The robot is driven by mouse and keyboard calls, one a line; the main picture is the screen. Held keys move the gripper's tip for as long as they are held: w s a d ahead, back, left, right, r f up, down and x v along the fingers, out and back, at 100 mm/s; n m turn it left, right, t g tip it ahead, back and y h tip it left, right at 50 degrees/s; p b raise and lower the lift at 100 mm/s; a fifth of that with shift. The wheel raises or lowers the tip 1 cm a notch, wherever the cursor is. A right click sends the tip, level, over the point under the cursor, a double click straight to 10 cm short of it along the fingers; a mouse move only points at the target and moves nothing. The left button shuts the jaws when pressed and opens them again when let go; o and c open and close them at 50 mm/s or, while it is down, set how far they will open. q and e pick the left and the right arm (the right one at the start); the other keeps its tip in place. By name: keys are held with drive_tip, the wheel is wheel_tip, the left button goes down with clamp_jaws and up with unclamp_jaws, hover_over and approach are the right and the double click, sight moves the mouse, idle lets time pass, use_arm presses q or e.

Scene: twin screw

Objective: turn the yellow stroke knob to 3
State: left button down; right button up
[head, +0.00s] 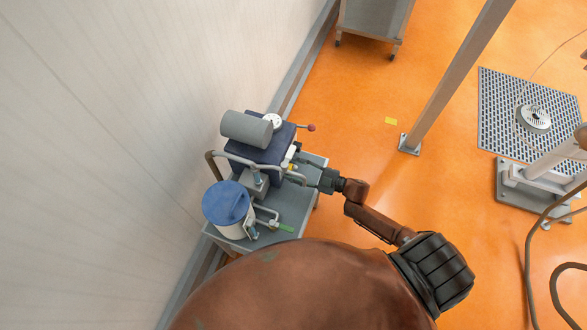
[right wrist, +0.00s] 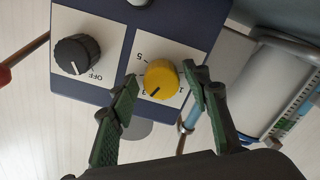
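The yellow stroke knob (right wrist: 161,80) sits on a white label plate on the pump's dark blue housing (right wrist: 205,22). Its dark pointer line points toward the lower left of the right wrist view, near a partly hidden "3". A "5" shows at its upper left. My right gripper (right wrist: 161,76) is open, with one green finger on each side of the knob and small gaps visible. In the head view the right gripper (head: 309,171) reaches the housing from the right, and the yellow knob (head: 291,166) is small there. My left gripper is not in view.
A black knob (right wrist: 77,54) marked "OFF" is left of the yellow one. In the head view, a grey pipe (head: 240,159), a white pot with a blue lid (head: 228,203) and a red-tipped lever (head: 311,128) crowd the grey cart (head: 290,214). Orange floor to the right is mostly free.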

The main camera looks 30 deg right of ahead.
drive_tip(key=shift+s, duration=0.15)
drive_tip(key=v, duration=1.1)
drive_tip(key=shift+s+d, duration=0.25)
drive_tip(key=shift+d, duration=0.05)
